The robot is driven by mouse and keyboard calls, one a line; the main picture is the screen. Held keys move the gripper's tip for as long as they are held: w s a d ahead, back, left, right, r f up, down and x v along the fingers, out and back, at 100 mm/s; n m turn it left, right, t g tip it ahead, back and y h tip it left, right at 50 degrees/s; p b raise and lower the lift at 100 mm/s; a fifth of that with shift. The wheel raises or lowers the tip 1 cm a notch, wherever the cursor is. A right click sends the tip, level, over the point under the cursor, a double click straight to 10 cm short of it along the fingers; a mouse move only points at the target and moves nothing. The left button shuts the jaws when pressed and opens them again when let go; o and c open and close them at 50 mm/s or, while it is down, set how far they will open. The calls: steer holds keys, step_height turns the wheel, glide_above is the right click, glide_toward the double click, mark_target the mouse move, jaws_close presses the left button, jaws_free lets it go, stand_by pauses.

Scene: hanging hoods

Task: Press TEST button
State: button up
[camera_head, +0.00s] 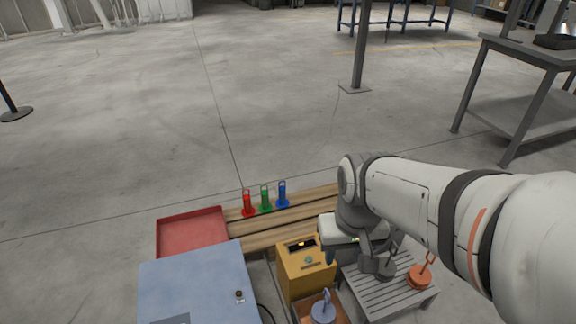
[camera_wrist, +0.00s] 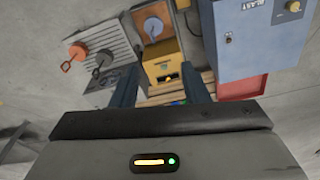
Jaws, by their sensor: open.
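A yellow box (camera_head: 306,276) stands between the grey-blue cabinet and the slatted grey rack in the head view. Its top face has a dark display window and a small green button (camera_head: 309,259); I cannot read any label beside it. The yellow box (camera_wrist: 158,48) also shows in the wrist view, ahead of and between my fingers. My gripper (camera_wrist: 162,90) is open, with nothing between its two dark fingers. In the head view it hangs just right of the yellow box, partly hidden by my wrist. It looks apart from the button.
A grey-blue cabinet (camera_head: 197,287) stands left of the box, with a red tray (camera_head: 192,234) behind it. Red (camera_head: 248,206), green (camera_head: 265,200) and blue (camera_head: 282,196) hooked pieces stand on wooden slats. An orange hooked weight (camera_head: 420,277) sits on the grey rack (camera_head: 392,305).

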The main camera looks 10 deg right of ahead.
jaws_close()
stand_by(1.4)
